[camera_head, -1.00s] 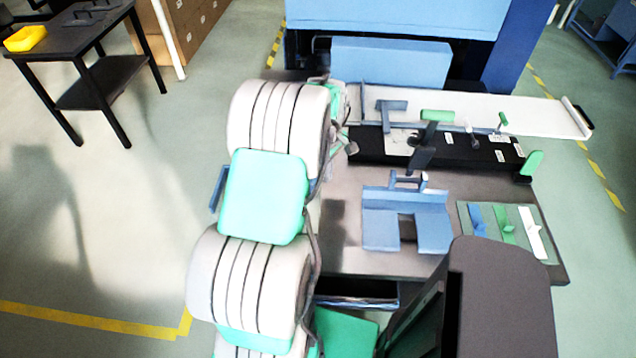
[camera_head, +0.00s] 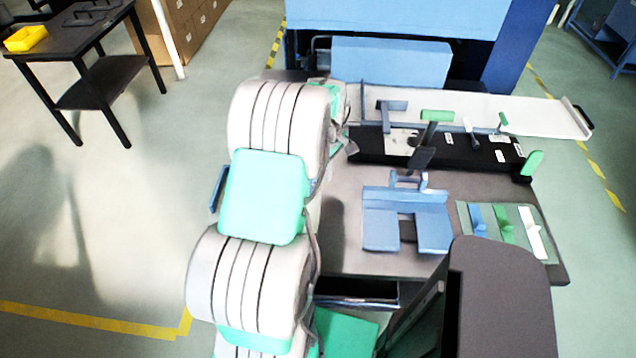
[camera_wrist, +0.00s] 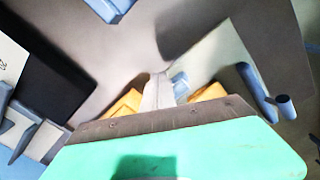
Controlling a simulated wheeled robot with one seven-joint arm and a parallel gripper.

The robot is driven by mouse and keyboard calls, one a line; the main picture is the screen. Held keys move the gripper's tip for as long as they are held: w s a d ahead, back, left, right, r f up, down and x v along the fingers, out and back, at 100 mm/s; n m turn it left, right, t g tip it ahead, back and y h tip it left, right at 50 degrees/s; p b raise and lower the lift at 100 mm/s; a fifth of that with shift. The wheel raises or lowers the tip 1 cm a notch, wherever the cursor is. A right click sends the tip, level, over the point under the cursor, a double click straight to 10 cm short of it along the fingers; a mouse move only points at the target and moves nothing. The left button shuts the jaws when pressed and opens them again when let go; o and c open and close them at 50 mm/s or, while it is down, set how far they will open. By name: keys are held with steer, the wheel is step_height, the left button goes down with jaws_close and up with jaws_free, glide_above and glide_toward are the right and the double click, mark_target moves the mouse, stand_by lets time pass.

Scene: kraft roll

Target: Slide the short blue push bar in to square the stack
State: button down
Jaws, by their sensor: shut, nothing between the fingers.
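Several blue pieces could be the short blue push bar; I cannot tell which for sure. A blue T-shaped piece (camera_head: 392,106) stands at the left end of the white tray. A small blue bar with uprights (camera_head: 408,181) stands at the back of a blue U-shaped block (camera_head: 405,216). In the wrist view, a blue bar (camera_wrist: 257,92) with a round dark-ended peg lies right of my gripper (camera_wrist: 160,84). The gripper is shut and empty, over the grey table top. My arm hides it in the head view. No paper stack is clear to see.
A black tray (camera_head: 372,146) with white labels and a green-topped handle (camera_head: 437,115) runs along the white tray (camera_head: 545,119). A board (camera_head: 545,250) with blue, green and white small handles lies at right. The blue machine (camera_head: 300,45) closes off the back.

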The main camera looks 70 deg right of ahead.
steer(key=shift+w+a, duration=0.25)
steer(key=shift+w, duration=0.85)
steer(key=shift+w+a, duration=0.25)
steer(key=shift+w, duration=0.85)
steer(key=shift+w+a, duration=0.25)
steer(key=shift+w, duration=0.85)
steer(key=shift+s+d, duration=0.25)
steer(key=shift+s, duration=0.85)
steer(key=shift+s+d, duration=0.25)
steer(key=shift+s, duration=0.85)
steer(key=shift+s+d, duration=0.25)
steer(key=shift+s, duration=0.85)
step_height(320, 180, up, 7)
steer(key=p, duration=0.4)
